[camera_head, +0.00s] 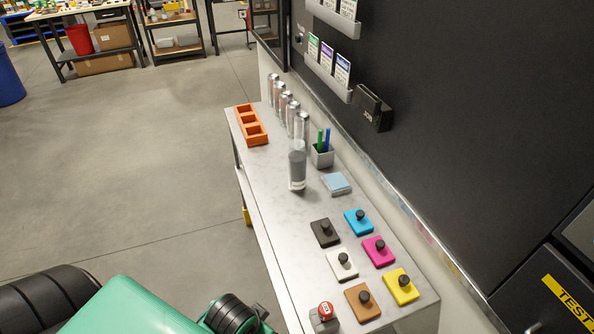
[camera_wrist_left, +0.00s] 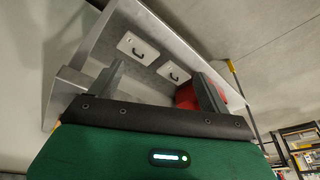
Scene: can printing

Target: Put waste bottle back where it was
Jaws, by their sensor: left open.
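A translucent bottle with dark grey contents (camera_head: 297,170), which looks like the waste bottle, stands upright on the grey table (camera_head: 285,225), in front of the silver cans. My left gripper (camera_wrist_left: 160,88) is open in the left wrist view, its two grey fingers spread with nothing held between them. The bottle cannot be made out in that view. In the head view only green and black parts of my arm show at the bottom left, and the fingertips are not seen. My right gripper is in neither view.
Several silver cans (camera_head: 302,124) and an orange rack (camera_head: 250,125) stand at the table's far end. A pen cup (camera_head: 322,156) and blue pad (camera_head: 336,183) lie right of the bottle. Colored knob blocks (camera_head: 378,250) and a red button (camera_head: 325,312) fill the near end. A dark wall borders the right.

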